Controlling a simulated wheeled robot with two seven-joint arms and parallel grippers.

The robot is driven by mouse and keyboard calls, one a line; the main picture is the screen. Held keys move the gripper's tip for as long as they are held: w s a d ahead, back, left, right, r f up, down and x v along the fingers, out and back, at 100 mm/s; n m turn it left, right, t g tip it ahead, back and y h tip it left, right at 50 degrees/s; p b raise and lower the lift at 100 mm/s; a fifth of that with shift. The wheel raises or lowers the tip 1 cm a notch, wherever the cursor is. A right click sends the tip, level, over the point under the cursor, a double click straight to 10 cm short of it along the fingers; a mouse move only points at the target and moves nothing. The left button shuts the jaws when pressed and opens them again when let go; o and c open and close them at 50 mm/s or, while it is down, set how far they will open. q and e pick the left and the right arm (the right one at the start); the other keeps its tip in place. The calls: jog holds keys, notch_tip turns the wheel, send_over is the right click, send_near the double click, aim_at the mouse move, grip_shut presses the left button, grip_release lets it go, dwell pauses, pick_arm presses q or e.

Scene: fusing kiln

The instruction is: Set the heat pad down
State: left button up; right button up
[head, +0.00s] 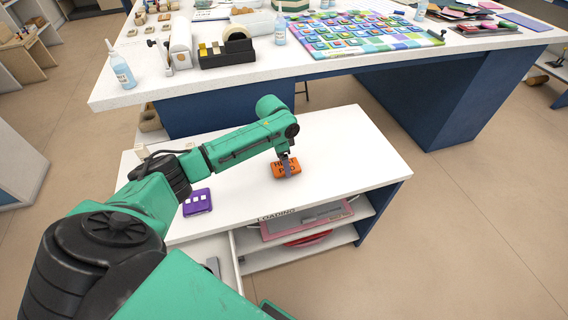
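An orange block-like item with dark markings, which I take for the heat pad (278,171), is at the middle of the low white table (345,150). My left gripper (287,166) points down at it, with a grey finger across its middle, and looks shut on it. The item is at or just above the tabletop; I cannot tell whether it touches. The far finger is hidden. My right gripper is not in view.
A purple item with white squares (197,203) lies on the low table at left. The tabletop right of the orange item is clear. Shelves below hold a pink-edged sign (305,220). Behind stands a larger worktable (130,98) with a bottle (122,70), tape dispenser (228,50) and colourful tile panel (360,35).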

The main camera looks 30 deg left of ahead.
aim_at(279, 167)
pick_arm(q)
jog(key=shift+f, duration=0.4)
jog(key=o, duration=1.3)
jog(key=shift+c, duration=0.2)
jog(key=shift+r, duration=0.1)
notch_tip(279, 167, up, 12)
jog(key=s+a, duration=0.1)
jog(key=shift+p, duration=0.35)
jog(key=shift+s+a, duration=0.1)
